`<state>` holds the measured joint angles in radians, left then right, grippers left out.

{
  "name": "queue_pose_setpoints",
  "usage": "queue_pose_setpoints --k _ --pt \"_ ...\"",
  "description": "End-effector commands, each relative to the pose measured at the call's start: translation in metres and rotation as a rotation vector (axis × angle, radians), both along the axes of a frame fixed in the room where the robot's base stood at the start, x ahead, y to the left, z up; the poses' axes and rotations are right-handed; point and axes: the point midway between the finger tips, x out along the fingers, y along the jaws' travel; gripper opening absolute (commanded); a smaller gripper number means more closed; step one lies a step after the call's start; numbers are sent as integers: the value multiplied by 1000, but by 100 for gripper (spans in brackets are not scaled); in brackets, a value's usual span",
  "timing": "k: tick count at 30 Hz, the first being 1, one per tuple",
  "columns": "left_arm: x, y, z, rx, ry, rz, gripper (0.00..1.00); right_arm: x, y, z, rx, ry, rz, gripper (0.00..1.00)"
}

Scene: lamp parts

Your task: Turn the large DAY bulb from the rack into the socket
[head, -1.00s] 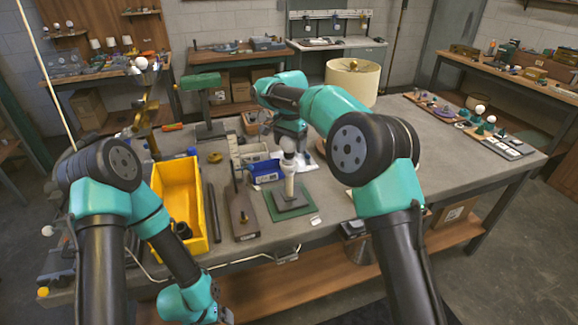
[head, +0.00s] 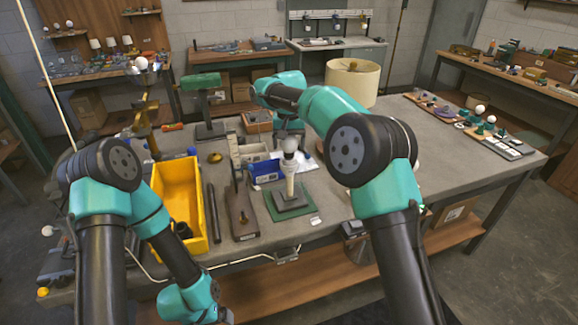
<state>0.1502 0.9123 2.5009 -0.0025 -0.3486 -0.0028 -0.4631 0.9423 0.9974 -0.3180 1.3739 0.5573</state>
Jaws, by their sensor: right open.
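A pale round bulb (head: 290,144) sits on top of the cream post (head: 290,186) of a lamp stand, which has a grey block and a green base (head: 272,212). The bulb looks upright. I cannot tell how deep it sits, and no DAY label is legible. My right gripper (head: 289,134) is open just behind and above the bulb, partly hidden by it. Whether its fingers touch the bulb is not clear. My left arm hangs over the table's front edge at lower left, with its gripper out of view.
A cream lampshade (head: 352,82) stands farther back. The table's right middle is clear.

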Motion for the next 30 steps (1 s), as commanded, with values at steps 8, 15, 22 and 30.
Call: queue_pose_setpoints --k 8,15,22,30 --pt "0 0 0 0 0 0 93 0 0 0 0 0 11 77" --pt "0 0 0 0 0 0 93 0 1 0 0 0 195 77" --pt "0 0 0 0 0 0 93 -1 2 0 0 0 418 77" --pt "0 0 0 0 0 0 93 -1 3 0 0 0 597 77"
